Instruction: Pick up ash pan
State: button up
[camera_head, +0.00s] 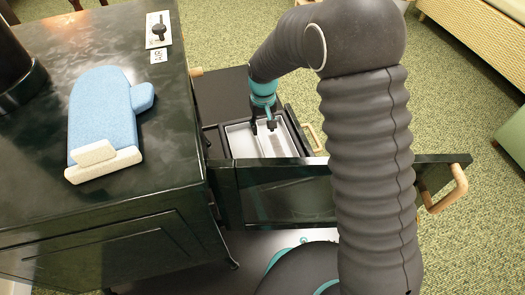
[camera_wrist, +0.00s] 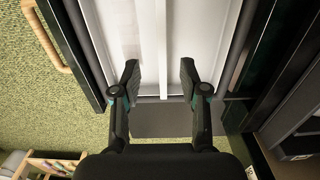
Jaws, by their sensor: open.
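The ash pan appears to be the pale grey-white tray (camera_head: 242,142) in the pulled-out dark compartment of the green-black stove (camera_head: 60,215). A raised strip runs along its middle. In the wrist view the tray (camera_wrist: 118,30) fills the top centre, with the strip between my fingers. My gripper (camera_head: 262,126) points down over the tray. In the wrist view my gripper (camera_wrist: 160,74) is open, its fingers apart on either side of the strip with nothing held. I cannot tell whether the fingertips touch the tray. My arm stands in front of the compartment's right side.
An open dark door (camera_head: 285,192) with a wooden handle (camera_head: 447,190) juts right in front of the tray. A blue oven mitt (camera_head: 100,108) and a small card (camera_head: 158,30) lie on the stove top. Green carpet (camera_head: 455,110) lies open to the right.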

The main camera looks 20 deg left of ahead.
aim_at(263, 145)
notch_tip(263, 145, down, 4)
jog(key=shift+r, duration=0.1)
jog(key=shift+s+f+b, duration=0.2)
jog(key=shift+f, duration=1.15)
jog(key=shift+s+f+b, duration=0.15)
jog(key=shift+f+b, duration=0.05)
jog(key=shift+f, duration=1.1)
jog(key=shift+c, duration=0.3)
grip_shut()
